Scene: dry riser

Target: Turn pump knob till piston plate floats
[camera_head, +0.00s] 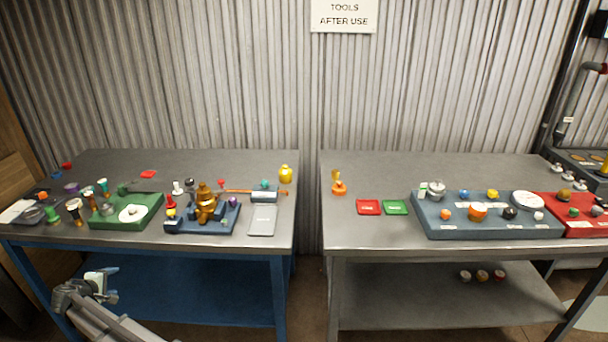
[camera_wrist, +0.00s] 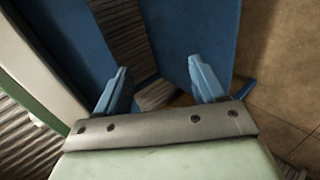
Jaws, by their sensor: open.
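My gripper (camera_head: 101,284) is open and empty, low at the left in front of the blue bench; in the wrist view its two blue fingers (camera_wrist: 157,78) stand apart. I cannot tell for sure which part is the pump knob or the piston plate. On the right bench a blue-grey panel (camera_head: 450,230) carries an orange knob (camera_head: 477,211), a black knob (camera_head: 509,213), a white round dial (camera_head: 527,201) and a metal part (camera_head: 436,191). On the left bench a brass device (camera_head: 206,203) stands on a blue base (camera_head: 190,227). My gripper touches none of these.
A green base with a white disc (camera_head: 132,213) and several small colored items crowd the left bench (camera_head: 110,165). Red (camera_head: 368,207) and green (camera_head: 395,207) trays lie on the right bench (camera_head: 400,170). A gap separates the benches. A red panel (camera_head: 585,229) is far right.

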